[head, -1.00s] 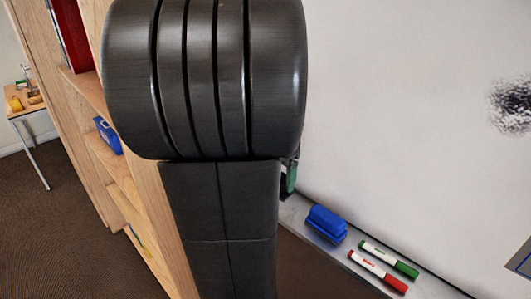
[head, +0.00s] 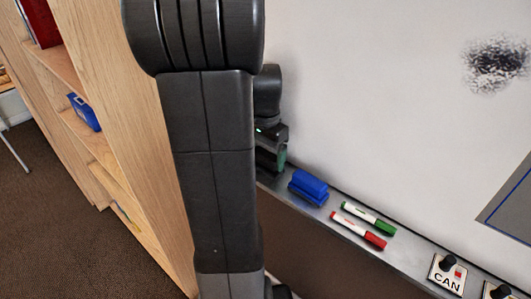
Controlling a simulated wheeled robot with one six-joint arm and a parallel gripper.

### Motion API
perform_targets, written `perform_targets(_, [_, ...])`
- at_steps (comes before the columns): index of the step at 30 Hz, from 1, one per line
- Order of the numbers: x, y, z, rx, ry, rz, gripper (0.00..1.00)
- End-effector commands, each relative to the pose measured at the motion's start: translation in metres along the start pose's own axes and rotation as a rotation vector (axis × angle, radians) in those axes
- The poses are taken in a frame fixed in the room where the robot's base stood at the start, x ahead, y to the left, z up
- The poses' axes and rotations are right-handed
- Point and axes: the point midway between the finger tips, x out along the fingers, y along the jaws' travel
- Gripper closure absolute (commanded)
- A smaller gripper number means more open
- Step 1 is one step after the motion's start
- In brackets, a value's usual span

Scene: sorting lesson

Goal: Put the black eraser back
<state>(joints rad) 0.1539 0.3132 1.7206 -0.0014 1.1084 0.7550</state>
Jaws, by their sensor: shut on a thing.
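My gripper (head: 272,151) is at the left end of the whiteboard's tray (head: 407,251), partly hidden behind my own arm. It is shut on a dark block, which looks like the black eraser (head: 265,160), held at or just above the tray; I cannot tell whether it touches. A green patch shows at the right side of the gripper; I cannot tell what it belongs to. A blue eraser (head: 308,187) lies on the tray just right of the gripper.
A green marker (head: 368,218) and a red marker (head: 358,231) lie on the tray further right, then a card reading CAN (head: 447,273). The whiteboard (head: 390,90) bears a black smudge (head: 497,64). A wooden shelf (head: 125,110) holding a blue item (head: 84,112) stands left.

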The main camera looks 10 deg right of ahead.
Motion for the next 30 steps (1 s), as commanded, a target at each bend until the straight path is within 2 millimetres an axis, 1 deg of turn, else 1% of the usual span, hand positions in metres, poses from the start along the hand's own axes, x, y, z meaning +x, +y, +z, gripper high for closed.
perform_targets(3, [0.003, 0.000, 0.000, 0.000, 0.000, 0.000, 0.37])
perform_targets(4, [0.002, 0.000, 0.000, 0.000, 0.000, 0.000, 0.15])
perform_targets(5, [0.002, 0.000, 0.000, 0.000, 0.000, 0.000, 0.09])
perform_targets(6, [0.002, 0.000, 0.000, 0.000, 0.000, 0.000, 0.01])
perform_targets(13, [0.001, 0.000, 0.000, 0.000, 0.000, 0.000, 0.00])
perform_targets(17, [-0.008, -0.001, -0.001, 0.000, 0.003, -0.003, 0.00])
perform_targets(20, [-0.024, -0.001, -0.001, 0.000, 0.005, -0.004, 0.00])
perform_targets(27, [-0.077, -0.001, -0.001, 0.000, 0.005, -0.004, 0.00])
perform_targets(30, [-0.095, -0.001, 0.000, 0.000, 0.003, -0.003, 0.00])
